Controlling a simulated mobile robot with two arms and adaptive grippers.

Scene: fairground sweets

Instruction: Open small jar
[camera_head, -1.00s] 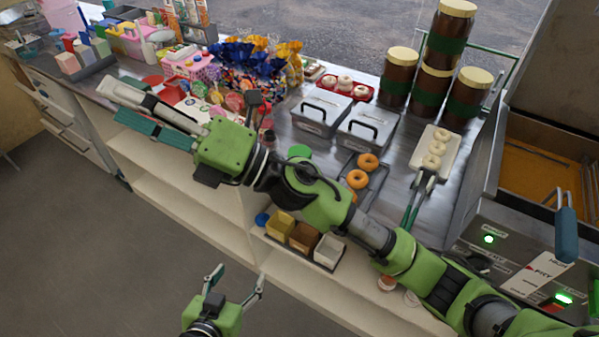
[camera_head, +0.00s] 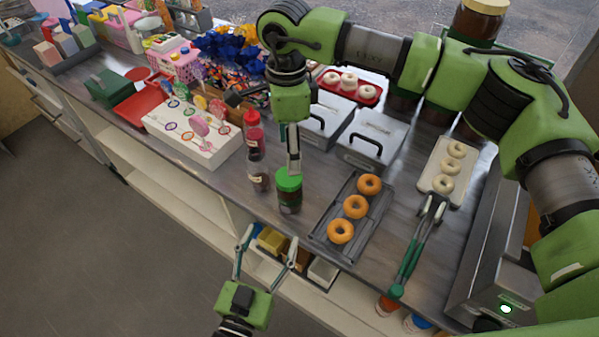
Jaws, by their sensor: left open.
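A small dark jar with a green lid (camera_head: 289,191) stands upright near the front edge of the counter, left of the donut tray. My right gripper (camera_head: 293,168) points down directly over the lid, its finger end at or just above it. I cannot tell whether it touches. Its fingers are seen edge-on, so whether they are apart is unclear. My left gripper (camera_head: 270,235) is open and empty, lower in the picture, in front of the counter's shelf and apart from the jar.
A red-capped bottle (camera_head: 254,133) and a small dark bottle (camera_head: 259,175) stand close left of the jar. A grey tray (camera_head: 352,188) of ring donuts lies to its right. Lidded metal containers (camera_head: 371,138) stand behind. A lollipop stand (camera_head: 190,140) is further left.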

